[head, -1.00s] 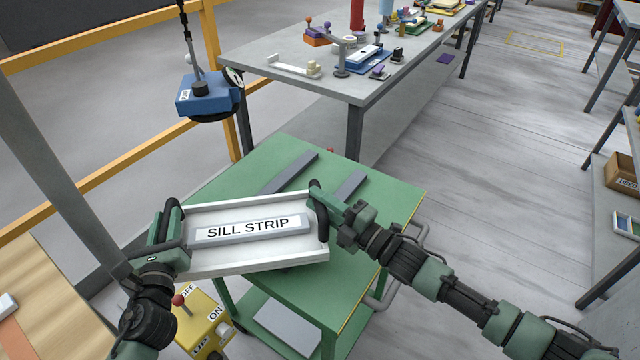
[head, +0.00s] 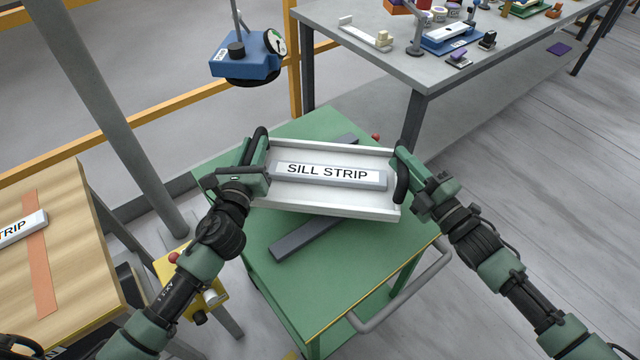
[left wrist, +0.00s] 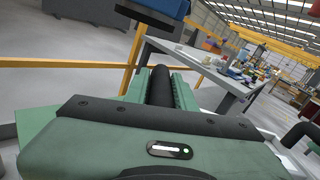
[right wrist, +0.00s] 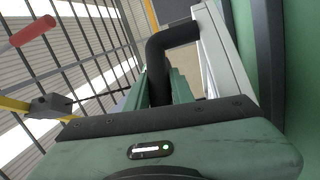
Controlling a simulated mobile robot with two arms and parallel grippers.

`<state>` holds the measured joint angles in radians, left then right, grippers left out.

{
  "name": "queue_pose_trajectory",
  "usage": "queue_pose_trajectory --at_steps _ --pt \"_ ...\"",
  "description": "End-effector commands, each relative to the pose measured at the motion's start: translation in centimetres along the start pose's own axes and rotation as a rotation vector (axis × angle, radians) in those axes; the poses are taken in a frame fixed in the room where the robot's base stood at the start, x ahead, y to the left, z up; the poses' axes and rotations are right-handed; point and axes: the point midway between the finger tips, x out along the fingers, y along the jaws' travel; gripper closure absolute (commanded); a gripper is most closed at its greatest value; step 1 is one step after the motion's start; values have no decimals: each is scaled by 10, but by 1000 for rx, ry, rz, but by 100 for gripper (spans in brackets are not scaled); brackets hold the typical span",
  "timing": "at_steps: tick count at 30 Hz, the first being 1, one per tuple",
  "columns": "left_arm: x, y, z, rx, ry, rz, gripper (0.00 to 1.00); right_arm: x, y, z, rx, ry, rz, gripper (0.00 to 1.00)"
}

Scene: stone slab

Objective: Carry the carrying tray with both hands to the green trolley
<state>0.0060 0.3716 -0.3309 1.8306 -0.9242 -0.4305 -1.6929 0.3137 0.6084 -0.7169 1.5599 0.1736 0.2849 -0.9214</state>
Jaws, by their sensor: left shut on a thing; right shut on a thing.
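The white carrying tray (head: 330,207) is held level between my two grippers, over the top of the green trolley (head: 390,258). A grey strip labelled SILL STRIP (head: 330,177) lies in the tray. My left gripper (head: 256,165) is shut on the tray's black left handle. My right gripper (head: 404,178) is shut on its black right handle; that handle also shows in the right wrist view (right wrist: 157,62). Whether the tray touches the trolley top is hard to tell. Dark grey bars (head: 305,236) lie on the trolley top, partly hidden by the tray.
A wooden bench (head: 75,235) with another labelled strip stands at the left. A yellow control box (head: 205,290) is near the trolley's left side. A blue hanging device (head: 243,58) is above the far left. A grey workbench (head: 395,68) stands behind; floor at right is clear.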

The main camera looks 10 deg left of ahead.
Motion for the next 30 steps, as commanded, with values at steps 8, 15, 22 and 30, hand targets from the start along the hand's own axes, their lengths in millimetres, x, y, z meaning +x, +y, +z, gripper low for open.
queue_pose_trajectory --at_steps 8,15,22,30 --pt "1 3 0 -1 -6 7 100 0 -2 0 0 2 2 100" --pt "1 5 -11 -1 -6 7 100 -2 -14 1 0 2 2 100" --pt "1 8 -26 -1 -6 7 100 -4 -29 4 0 2 2 100" --pt "1 12 -44 -2 -6 7 100 -6 -47 7 0 2 2 100"
